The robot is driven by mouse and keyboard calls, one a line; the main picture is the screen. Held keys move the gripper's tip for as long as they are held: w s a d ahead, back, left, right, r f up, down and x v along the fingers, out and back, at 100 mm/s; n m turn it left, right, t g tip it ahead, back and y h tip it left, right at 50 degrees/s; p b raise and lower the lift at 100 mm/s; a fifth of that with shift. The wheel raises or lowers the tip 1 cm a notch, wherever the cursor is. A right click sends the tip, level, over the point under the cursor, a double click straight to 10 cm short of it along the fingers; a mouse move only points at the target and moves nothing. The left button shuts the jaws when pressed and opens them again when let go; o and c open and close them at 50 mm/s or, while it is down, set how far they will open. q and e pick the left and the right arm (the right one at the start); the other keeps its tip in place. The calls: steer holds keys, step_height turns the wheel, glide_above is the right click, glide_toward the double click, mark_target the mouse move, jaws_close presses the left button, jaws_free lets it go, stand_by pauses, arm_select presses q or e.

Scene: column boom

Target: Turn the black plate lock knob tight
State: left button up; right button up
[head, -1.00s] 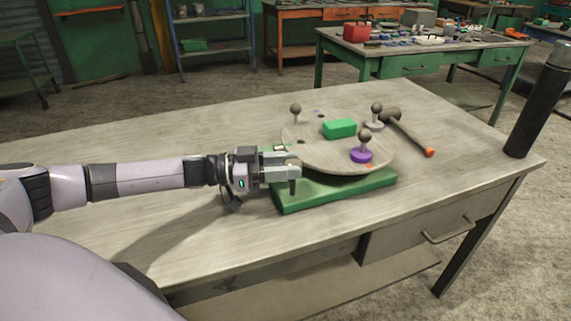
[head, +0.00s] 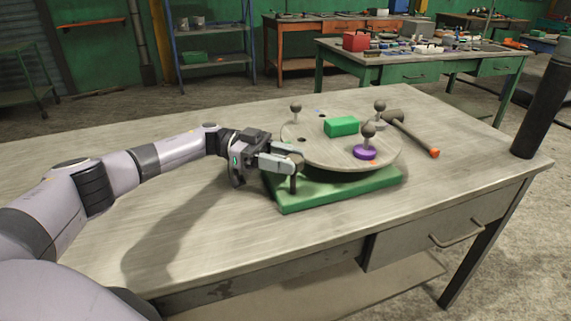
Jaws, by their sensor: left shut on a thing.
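A round grey plate (head: 345,155) sits on a green base (head: 335,191) on the workbench. The black plate lock knob (head: 294,183) stands at the base's left front corner, beside the plate's rim. My left gripper (head: 294,162) is shut on the knob from the left, and its fingers hide most of the upper part. The knob's dark stem shows below the fingers. My right gripper is not in view.
On the plate are a green block (head: 341,126), a purple-based ball knob (head: 365,152) and two grey ball knobs. A hammer (head: 416,136) lies to the right. A dark cylinder (head: 541,110) stands at the bench's right end. The bench front is clear.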

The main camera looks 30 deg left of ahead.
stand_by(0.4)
arm_select(q)
steer(key=o, duration=1.1)
steer(key=shift+d, duration=0.1)
steer(key=shift+c, duration=0.2)
steer(key=shift+a, duration=0.55)
steer(key=a+b, duration=0.2)
steer(key=a, duration=0.4)
steer(key=shift+s, duration=0.35)
